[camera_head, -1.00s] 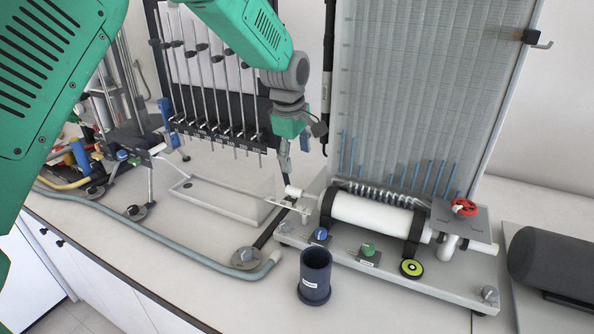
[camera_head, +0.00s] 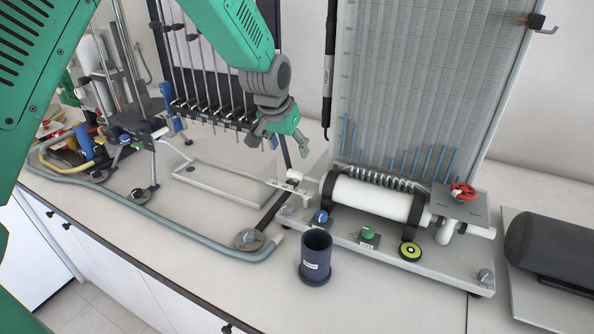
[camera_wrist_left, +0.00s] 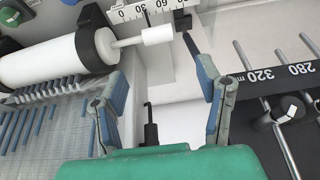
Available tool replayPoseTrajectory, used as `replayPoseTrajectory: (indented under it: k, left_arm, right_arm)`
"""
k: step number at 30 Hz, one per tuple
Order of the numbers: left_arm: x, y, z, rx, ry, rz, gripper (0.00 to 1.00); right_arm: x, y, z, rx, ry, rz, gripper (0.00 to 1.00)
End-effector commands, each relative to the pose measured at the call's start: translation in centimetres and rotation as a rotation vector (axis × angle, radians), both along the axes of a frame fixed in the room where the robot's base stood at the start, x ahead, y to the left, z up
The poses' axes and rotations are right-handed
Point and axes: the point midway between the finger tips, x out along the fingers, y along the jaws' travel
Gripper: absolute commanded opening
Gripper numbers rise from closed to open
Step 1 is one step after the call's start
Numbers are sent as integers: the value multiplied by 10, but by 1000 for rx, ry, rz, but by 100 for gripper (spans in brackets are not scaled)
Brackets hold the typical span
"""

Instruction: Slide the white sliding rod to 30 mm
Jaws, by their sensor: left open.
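The white sliding rod (camera_head: 299,176) sticks out of the left end of the large white cylinder (camera_head: 372,197). In the left wrist view the rod's thick white end (camera_wrist_left: 157,35) and thin shaft lie beside a white scale (camera_wrist_left: 128,13) marked 0, 30, 60 and more. I cannot tell the exact reading. My left gripper (camera_head: 278,143) hangs above and slightly left of the rod. In the left wrist view the gripper (camera_wrist_left: 152,62) has its fingers spread wide and holds nothing. The rod end lies ahead of the gap, apart from the fingers. My right gripper is not in view.
A dark cup (camera_head: 315,257) stands in front of the board's base. A rack of metal tubes (camera_head: 210,100) stands behind the gripper, with a white tray frame (camera_head: 222,205) below it. A grey hose (camera_head: 180,240) runs along the bench. A red valve wheel (camera_head: 463,191) sits at the right.

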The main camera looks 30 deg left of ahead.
Motion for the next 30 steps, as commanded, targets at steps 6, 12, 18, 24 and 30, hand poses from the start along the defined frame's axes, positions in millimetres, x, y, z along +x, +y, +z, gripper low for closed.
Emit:
replayPoseTrajectory:
  k: [6,12,18,24,30]
  left_arm:
    - [18,1,-46,-1,5,2,60]
    - [31,2,-79,-1,2,2,60]
    - [39,2,-97,-1,-1,2,60]
    - [41,2,-101,-1,-1,2,60]
    - [41,2,-100,-1,-1,2,42]
  right_arm:
    - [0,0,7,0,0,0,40]
    - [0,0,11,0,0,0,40]
    - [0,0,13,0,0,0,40]
    - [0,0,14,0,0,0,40]
    - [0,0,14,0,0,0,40]
